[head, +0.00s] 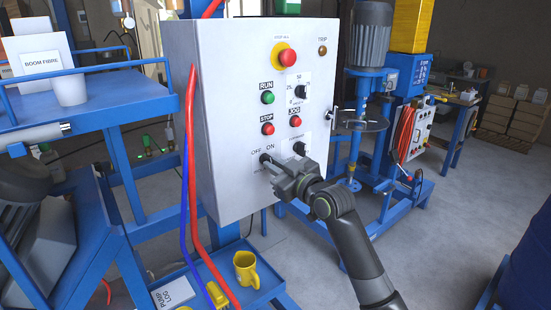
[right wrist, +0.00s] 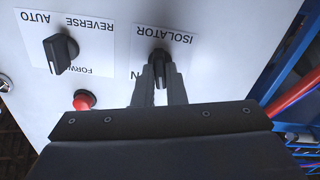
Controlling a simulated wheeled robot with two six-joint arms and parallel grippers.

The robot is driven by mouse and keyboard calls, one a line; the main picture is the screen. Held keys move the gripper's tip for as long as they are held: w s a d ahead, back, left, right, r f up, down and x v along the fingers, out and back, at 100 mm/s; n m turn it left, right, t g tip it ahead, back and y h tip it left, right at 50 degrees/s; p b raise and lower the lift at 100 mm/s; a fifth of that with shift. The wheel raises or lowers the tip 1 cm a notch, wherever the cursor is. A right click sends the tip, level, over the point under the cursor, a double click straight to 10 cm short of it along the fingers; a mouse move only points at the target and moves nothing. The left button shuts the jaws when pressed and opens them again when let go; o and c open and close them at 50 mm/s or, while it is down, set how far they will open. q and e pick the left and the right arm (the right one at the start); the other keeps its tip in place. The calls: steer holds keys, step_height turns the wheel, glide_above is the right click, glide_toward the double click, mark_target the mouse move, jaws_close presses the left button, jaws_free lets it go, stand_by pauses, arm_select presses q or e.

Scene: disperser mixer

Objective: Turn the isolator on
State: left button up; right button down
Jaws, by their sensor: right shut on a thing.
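The isolator is a black rotary knob (right wrist: 159,57) on a white plate at the lower left of the grey control box (head: 232,110). In the head view, its OFF and ON marks show just above my right gripper (head: 266,163). In the right wrist view, which is upside down to the panel, my right gripper (right wrist: 157,75) has its two fingers shut on the knob, one on each side. The fingers hide part of the knob and its plate, so I cannot tell which mark it points to. My left gripper is not in view.
Above the isolator are a red STOP button (head: 267,129) and a green RUN button (head: 268,97). A black forward/reverse selector (head: 299,147) sits to its right. Red and blue hoses (head: 189,160) hang along the box's left edge. A yellow mug (head: 246,269) stands below.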

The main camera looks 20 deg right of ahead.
steer(key=m+p, duration=0.5)
steer(key=m, duration=0.1)
steer(key=shift+r, duration=0.2)
steer(key=shift+f+m+p, duration=0.2)
steer(key=shift+m+p, duration=1.4)
steer(key=shift+m, duration=0.9)
steer(key=c, duration=1.5)
jaws_free()
